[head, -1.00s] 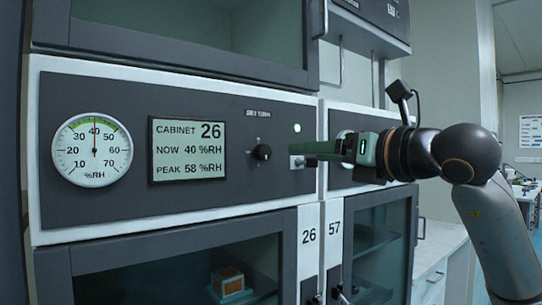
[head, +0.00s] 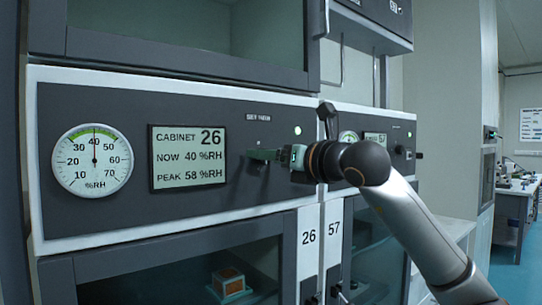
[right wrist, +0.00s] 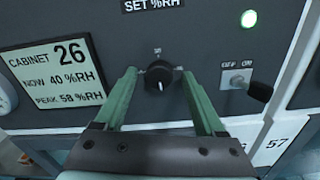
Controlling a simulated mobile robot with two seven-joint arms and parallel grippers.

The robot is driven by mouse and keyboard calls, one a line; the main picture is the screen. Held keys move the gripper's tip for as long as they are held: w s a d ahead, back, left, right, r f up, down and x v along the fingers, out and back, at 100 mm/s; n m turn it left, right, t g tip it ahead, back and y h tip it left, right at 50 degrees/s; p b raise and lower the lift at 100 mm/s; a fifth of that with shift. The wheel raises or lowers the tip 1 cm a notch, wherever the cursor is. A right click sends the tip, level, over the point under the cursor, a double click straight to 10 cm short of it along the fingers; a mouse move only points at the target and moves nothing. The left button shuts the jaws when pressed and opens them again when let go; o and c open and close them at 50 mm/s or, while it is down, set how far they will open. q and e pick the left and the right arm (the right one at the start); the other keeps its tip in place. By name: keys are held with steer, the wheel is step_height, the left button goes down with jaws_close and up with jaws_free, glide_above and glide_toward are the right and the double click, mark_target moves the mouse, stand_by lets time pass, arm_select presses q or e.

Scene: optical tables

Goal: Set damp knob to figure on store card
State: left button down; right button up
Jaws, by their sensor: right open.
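The black set %RH knob (right wrist: 158,80) is on the dark control panel (right wrist: 125,30) of cabinet 26. In the right wrist view, a light mark on the knob's face points roughly downward. My right gripper (right wrist: 159,76) is open, with its green fingers on either side of the knob; I cannot tell whether they touch it. In the head view, my right gripper (head: 264,155) reaches the panel from the right and covers the knob. The display (head: 188,157) reads cabinet 26, now 40 %RH, peak 58 %RH. I see no store card. My left gripper is not in view.
A round gauge (head: 93,160) left of the display has its needle near 40. A lever switch (right wrist: 258,89) sits right of the knob, below a lit green lamp (right wrist: 249,18). Cabinet 57's panel (head: 405,135) adjoins on the right.

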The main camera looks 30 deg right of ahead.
jaws_close()
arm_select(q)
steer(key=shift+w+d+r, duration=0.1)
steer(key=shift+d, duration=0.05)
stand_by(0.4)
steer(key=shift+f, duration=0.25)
